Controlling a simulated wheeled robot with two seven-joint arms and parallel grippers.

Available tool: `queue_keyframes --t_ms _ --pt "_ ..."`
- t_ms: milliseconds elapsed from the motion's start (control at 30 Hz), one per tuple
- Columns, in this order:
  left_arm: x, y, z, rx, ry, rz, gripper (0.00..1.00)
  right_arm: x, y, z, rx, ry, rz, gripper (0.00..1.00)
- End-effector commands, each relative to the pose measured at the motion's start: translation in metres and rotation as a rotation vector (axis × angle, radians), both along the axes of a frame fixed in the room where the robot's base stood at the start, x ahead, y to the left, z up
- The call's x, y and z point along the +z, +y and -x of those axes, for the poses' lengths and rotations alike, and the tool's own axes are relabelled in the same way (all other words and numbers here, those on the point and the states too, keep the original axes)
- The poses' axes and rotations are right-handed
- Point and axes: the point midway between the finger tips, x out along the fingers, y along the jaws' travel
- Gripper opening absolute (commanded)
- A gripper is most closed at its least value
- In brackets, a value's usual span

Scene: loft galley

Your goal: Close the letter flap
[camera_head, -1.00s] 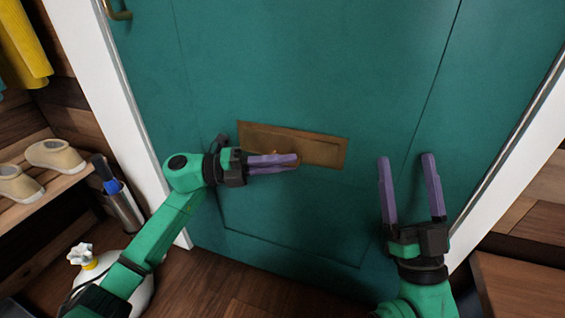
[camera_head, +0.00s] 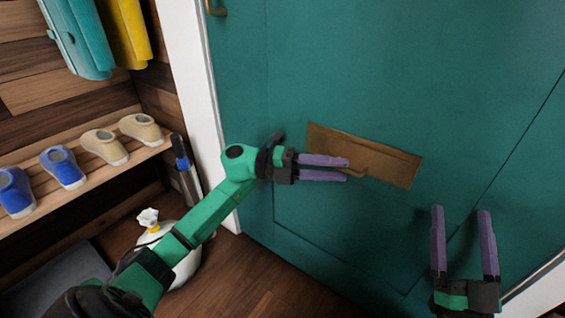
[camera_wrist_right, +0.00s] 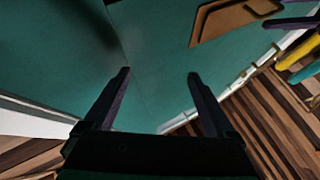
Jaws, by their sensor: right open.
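The brass letter plate (camera_head: 390,168) is set at a tilt in the picture on the teal door (camera_head: 400,70). A small brass part (camera_head: 352,172) stands out near its left-middle; I cannot tell how far the flap is open. My left gripper (camera_head: 347,168) points right, its purple fingertips in front of the plate's left part. A narrow gap shows between its fingers; contact is unclear. My right gripper (camera_head: 460,210) is open and empty, below and right of the plate. In the right wrist view the plate (camera_wrist_right: 225,22) is partly in view at the top.
A shoe shelf (camera_head: 85,175) with several shoes is at the left, with hanging coats (camera_head: 80,40) above. A white round vessel (camera_head: 185,255) stands on the wooden floor beside my left arm. The white door frame (camera_head: 187,90) edges the door.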

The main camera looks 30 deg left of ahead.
Motion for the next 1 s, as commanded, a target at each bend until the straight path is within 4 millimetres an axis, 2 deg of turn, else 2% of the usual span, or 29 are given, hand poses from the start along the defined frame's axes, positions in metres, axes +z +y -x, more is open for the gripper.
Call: queue_keyframes --t_ms 367,700,833,1000 --pt "-0.003 0.049 0.016 0.003 0.004 0.000 0.40 -0.091 0.010 0.004 0.032 0.277 0.046 0.90" --pt "-0.007 0.099 0.033 0.003 0.003 -0.001 0.40 -0.180 0.018 0.031 0.070 0.541 0.088 0.90" --pt "-0.008 0.109 0.036 0.003 0.001 0.002 0.40 -0.196 0.019 0.039 0.077 0.590 0.095 0.90" --pt "-0.009 0.111 0.038 0.001 -0.001 0.002 0.40 -0.201 0.019 0.041 0.079 0.602 0.096 0.90"
